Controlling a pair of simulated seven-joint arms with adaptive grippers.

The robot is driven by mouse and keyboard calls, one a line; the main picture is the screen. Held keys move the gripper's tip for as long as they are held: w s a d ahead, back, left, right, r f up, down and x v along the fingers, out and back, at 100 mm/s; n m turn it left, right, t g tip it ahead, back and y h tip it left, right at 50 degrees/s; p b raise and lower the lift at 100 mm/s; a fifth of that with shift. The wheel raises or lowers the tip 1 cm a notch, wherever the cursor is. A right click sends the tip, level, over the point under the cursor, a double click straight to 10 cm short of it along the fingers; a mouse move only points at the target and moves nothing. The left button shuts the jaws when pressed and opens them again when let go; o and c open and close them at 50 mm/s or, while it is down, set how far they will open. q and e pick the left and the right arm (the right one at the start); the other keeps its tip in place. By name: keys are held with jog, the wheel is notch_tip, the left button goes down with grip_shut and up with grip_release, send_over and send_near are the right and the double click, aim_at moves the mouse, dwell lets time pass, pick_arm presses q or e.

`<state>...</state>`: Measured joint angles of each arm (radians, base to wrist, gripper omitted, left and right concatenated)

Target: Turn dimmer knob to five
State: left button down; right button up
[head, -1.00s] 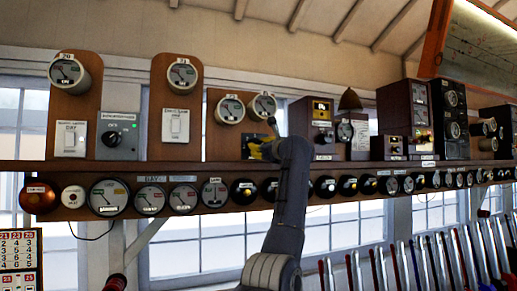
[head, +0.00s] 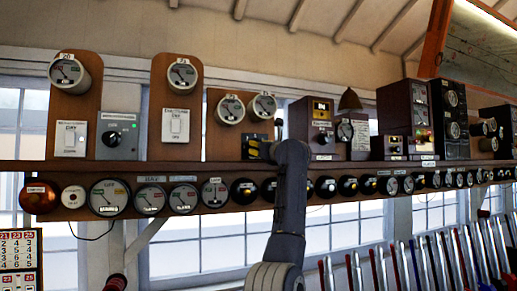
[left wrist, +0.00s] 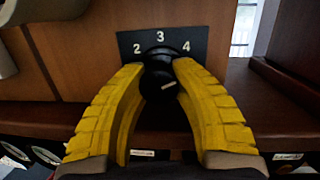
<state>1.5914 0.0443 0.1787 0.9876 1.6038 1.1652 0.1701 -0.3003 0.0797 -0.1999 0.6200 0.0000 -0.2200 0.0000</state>
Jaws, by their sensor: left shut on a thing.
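The dimmer knob (left wrist: 158,80) is a round black knob with a short white mark, seen here low and right of the knob's middle. It sits on a black plate (left wrist: 126,42) whose numbers 2, 3 and 4 show in the left wrist view; any other numbers are hidden. My left gripper (left wrist: 160,72) has its two yellow fingers closed around the knob, one on each side. In the head view the left gripper (head: 252,150) is small and partly behind my arm at the dark plate. My right gripper is not in view.
The plate is on a wooden panel above a brown shelf (head: 120,172). Two round gauges (head: 231,109) are above it. A wooden instrument box (head: 313,125) stands close to the right. More dials line the shelf front, and several levers (head: 400,265) stand lower right.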

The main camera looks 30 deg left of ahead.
pick_arm(q)
jog(key=shift+r+m, duration=0.15)
jog(key=shift+m, duration=0.15)
jog(key=m+t, duration=0.1)
jog(key=m, duration=0.3)
jog(key=shift+s, duration=0.1)
jog(key=shift+m, duration=0.6)
grip_release()
jog(key=shift+d, duration=0.15)
dwell(0.6)
jog(key=shift+r+v, duration=0.2)
jog(key=shift+v, duration=0.75)
jog(key=shift+r+v, duration=0.2)
jog(key=shift+v, duration=0.7)
jog(key=shift+r+v, duration=0.15)
jog(key=shift+v, duration=0.8)
jog(key=shift+s+f, duration=0.1)
jog(key=shift+s, duration=0.1)
